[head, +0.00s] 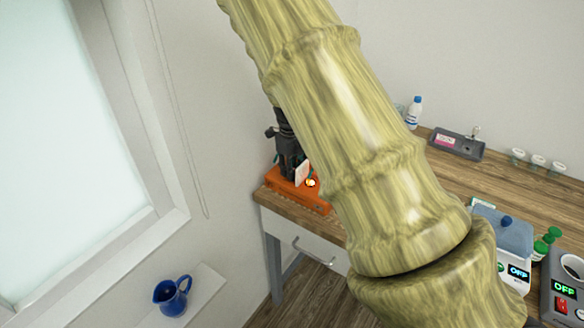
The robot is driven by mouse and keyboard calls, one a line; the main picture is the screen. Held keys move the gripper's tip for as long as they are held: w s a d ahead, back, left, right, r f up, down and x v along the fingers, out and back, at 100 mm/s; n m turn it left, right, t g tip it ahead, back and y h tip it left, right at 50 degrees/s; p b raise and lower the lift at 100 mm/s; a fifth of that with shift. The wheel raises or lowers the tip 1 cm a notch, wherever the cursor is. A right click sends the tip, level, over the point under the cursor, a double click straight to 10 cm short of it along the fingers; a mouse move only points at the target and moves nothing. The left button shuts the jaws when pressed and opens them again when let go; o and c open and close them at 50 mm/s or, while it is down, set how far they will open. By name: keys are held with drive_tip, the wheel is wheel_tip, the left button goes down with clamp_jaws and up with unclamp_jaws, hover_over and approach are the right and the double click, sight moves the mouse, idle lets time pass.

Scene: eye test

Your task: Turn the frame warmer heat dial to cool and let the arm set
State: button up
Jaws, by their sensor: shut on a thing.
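A grey device (548,288) on the bench at the lower right edge looks like the frame warmer. It has a green "OFF" display (564,288), a red switch (561,305) and a round opening (572,264) on top. Part of a pale round knob shows at the frame's bottom right edge, perhaps the heat dial; its setting cannot be read. My arm, yellow-green and bamboo-like, crosses the picture from top to lower right and hides much of the bench. My gripper is not in view.
A blue-grey box (515,232) with an "OFF" display stands left of the grey device, beside green bottles (543,246). An orange base (320,204) with a black instrument (286,143) sits at the bench's left end. A grey tray (460,151) lies behind. A blue jug (170,297) stands below the window.

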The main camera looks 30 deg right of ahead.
drive_tip(key=n+p, duration=0.1)
drive_tip(key=n, duration=0.4)
drive_tip(key=shift+r, duration=0.1)
drive_tip(key=n, duration=0.5)
drive_tip(key=shift+d+n, duration=0.1)
drive_tip(key=shift+n, duration=0.3)
drive_tip(key=n, duration=0.5)
drive_tip(key=shift+p, duration=0.35)
drive_tip(key=n, duration=0.5)
drive_tip(key=shift+w+y, duration=0.1)
drive_tip(key=shift+y, duration=0.2)
drive_tip(key=shift+n, duration=0.4)
drive_tip(key=o, duration=1.1)
drive_tip(key=shift+c, duration=0.2)
